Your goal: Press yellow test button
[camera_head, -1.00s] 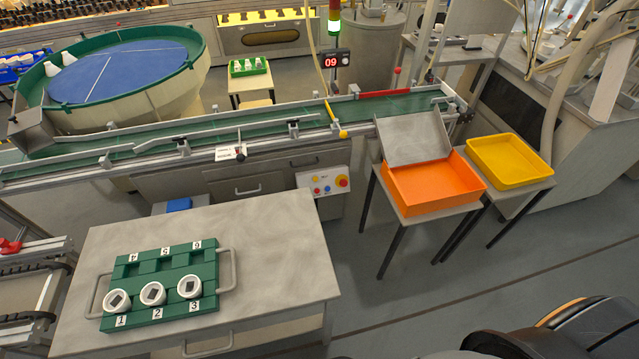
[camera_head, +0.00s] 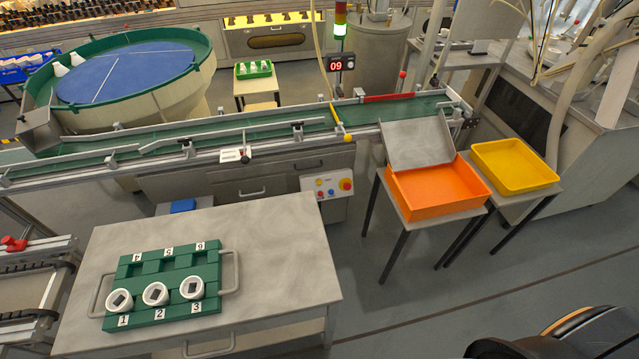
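The control panel (camera_head: 327,187) is a pale box on the front of the conveyor, behind the grey table. It carries several small coloured buttons and a larger red button (camera_head: 346,184) at its right. The buttons are tiny here, and I cannot clearly single out the yellow test button. Nothing touches the panel. Neither of my grippers is in view. A green rack (camera_head: 167,265) on the table has numbered places. White round pieces with dark centres sit at place 1 (camera_head: 119,301), place 2 (camera_head: 155,294) and place 3 (camera_head: 191,287). The places at the back look empty.
The grey table (camera_head: 275,240) has bare room right of the rack. A green conveyor (camera_head: 220,132) runs behind it, with a display (camera_head: 341,63) reading 09. An orange tray (camera_head: 436,189) and a yellow tray (camera_head: 514,166) stand on the right. Floor between is clear.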

